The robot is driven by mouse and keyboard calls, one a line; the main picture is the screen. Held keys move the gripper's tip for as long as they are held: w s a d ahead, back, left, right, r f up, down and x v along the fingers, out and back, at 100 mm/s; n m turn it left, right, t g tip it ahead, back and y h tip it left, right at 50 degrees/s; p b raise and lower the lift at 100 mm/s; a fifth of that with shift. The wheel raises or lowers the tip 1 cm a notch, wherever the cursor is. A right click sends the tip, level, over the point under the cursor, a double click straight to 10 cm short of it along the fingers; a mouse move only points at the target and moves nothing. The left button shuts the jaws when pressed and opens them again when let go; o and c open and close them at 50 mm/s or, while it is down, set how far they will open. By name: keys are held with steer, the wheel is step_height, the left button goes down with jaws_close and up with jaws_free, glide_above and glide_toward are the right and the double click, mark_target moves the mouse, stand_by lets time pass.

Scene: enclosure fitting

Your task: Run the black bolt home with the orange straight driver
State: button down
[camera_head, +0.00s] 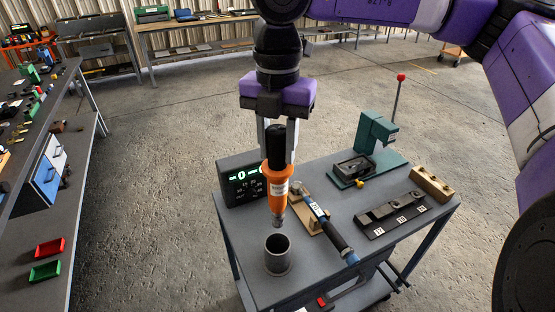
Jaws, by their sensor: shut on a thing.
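The orange straight driver (277,187) hangs upright with its black upper end in my gripper (277,152) and its grey tip pointing down. My gripper is shut on the driver near its top. The tip is just above a grey open-topped cylinder (278,263) on the cart top, and I cannot tell whether it is within the rim. A dark part (355,167) sits on the green stand's base at the back right. I cannot make out the black bolt from here.
A blue-and-black wrench (323,222) lies on a wooden rest right of the driver. A display box (238,180) stands behind left. The green stand (377,133), a labelled dark rack (396,214) and a wooden block (432,183) fill the right. The cart's front right is mostly bare.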

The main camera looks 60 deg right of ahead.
mark_target(277, 129)
steer(key=shift+r+p, duration=0.4)
steer(key=shift+r, duration=2.25)
